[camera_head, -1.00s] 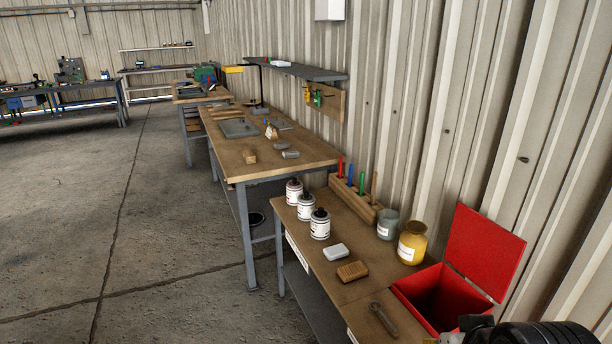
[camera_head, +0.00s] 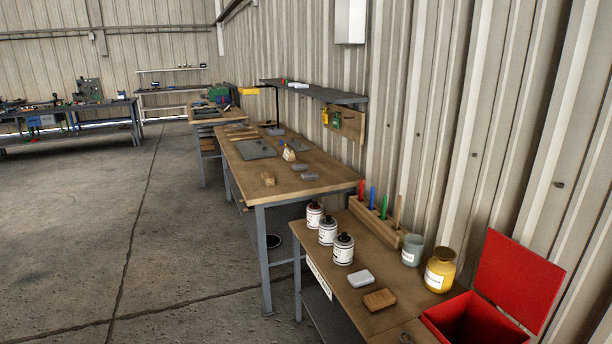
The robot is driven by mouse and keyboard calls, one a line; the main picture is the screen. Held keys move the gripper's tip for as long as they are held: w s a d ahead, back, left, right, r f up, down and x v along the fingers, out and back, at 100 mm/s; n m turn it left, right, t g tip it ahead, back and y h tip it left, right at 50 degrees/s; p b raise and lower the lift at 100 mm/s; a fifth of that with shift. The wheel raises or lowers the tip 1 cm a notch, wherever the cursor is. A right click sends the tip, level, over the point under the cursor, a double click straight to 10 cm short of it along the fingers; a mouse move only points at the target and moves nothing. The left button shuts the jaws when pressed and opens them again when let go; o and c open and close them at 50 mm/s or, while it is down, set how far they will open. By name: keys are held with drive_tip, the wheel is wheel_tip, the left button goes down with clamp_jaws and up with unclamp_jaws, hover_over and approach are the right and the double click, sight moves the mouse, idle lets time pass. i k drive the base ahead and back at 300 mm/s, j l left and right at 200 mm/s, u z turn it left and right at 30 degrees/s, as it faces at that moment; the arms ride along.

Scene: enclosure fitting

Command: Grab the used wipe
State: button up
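I cannot pick out the used wipe for certain. On the workbench further back, two small grey pieces (camera_head: 310,176) and (camera_head: 299,167) lie near its right side; they are too small to tell what they are. My gripper is not in view.
The near bench (camera_head: 335,262) also holds three white bottles with dark caps (camera_head: 328,230), a wooden rack (camera_head: 378,222) with coloured handles, a grey jar (camera_head: 412,250) and a yellow jar (camera_head: 440,269). A corrugated wall closes the right. Open concrete floor (camera_head: 90,230) lies to the left.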

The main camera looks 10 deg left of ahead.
sight(312, 175)
drive_tip(key=i+j, duration=0.2)
drive_tip(key=i+j+z, duration=0.1)
drive_tip(key=j, duration=0.35)
drive_tip(key=i+j, duration=0.45)
drive_tip(key=j, duration=0.2)
drive_tip(key=i+j+z, duration=0.1)
drive_tip(key=j, duration=0.25)
drive_tip(key=i+j, duration=0.25)
drive_tip(key=i+j+z, duration=0.1)
drive_tip(key=j, duration=0.35)
drive_tip(key=i+j+z, duration=0.1)
drive_tip(key=i, duration=0.4)
drive_tip(key=i+j, duration=0.2)
drive_tip(key=i, duration=0.3)
drive_tip(key=i+j+z, duration=0.15)
drive_tip(key=i, duration=0.35)
